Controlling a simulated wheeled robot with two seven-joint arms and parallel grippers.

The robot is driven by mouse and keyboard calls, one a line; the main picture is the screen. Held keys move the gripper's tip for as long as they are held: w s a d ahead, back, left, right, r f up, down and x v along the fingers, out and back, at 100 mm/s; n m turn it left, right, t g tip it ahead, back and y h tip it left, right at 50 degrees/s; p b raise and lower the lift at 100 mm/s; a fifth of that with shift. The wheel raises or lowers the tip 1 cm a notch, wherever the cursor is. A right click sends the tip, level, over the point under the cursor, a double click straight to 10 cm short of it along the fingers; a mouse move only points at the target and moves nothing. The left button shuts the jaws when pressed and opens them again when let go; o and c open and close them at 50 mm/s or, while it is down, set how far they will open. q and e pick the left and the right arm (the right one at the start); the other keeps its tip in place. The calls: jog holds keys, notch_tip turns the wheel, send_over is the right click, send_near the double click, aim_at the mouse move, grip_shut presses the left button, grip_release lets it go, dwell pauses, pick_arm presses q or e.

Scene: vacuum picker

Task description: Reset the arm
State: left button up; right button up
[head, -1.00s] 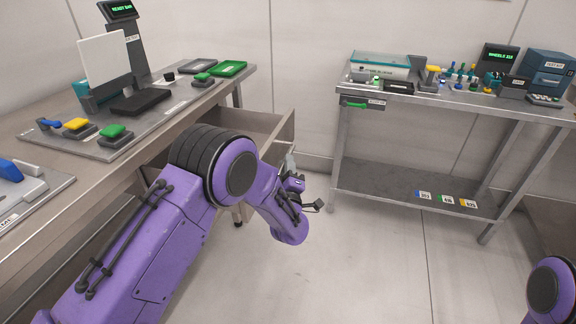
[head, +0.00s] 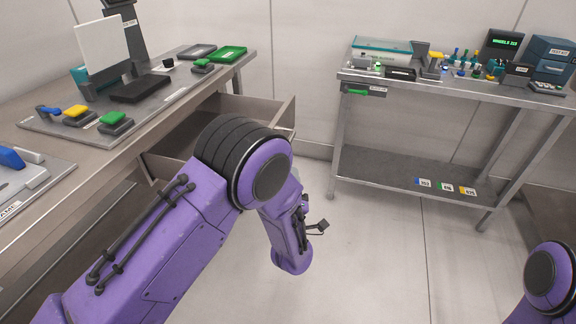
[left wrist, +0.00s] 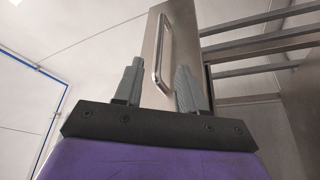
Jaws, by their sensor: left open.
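My left arm (head: 180,230) reaches in from the left in the head view, in front of the left bench. A metal drawer front (left wrist: 178,35) with a bar handle (left wrist: 160,48) shows beyond the fingers. In the head view the drawer (head: 262,108) stands pulled out under the left bench, partly covered by my arm. Of my right arm (head: 548,280) only a purple joint shows; its gripper is out of view.
The left bench (head: 62,200) carries a white panel (head: 102,47), green and yellow buttons and trays. A metal table (head: 455,92) with devices stands at the back right, with a lower shelf (head: 385,168). The floor (head: 370,260) between them is clear.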

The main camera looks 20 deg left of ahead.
pick_arm(q)
jog(key=shift+s+d, duration=0.15)
jog(key=shift+s, duration=0.15)
jog(key=s+a+f+m+g+h, duration=0.2)
jog(key=s+f+m+g+h, duration=0.25)
jog(key=f, duration=0.45)
jog(key=s+a+f+m+g+h, duration=0.1)
jog(key=s+a+f+m+g, duration=0.3)
jog(key=s+f, duration=0.45)
jog(key=s+a+f+m+g, duration=0.1)
jog(key=s+a+f+g, duration=0.3)
jog(key=s, duration=0.7)
jog(key=s+f+g, duration=0.3)
jog(key=s+f, duration=0.2)
jog(key=s, duration=0.6)
notch_tip(320, 180, up, 15)
jog(key=p, duration=1.5)
jog(key=shift+y, duration=0.35)
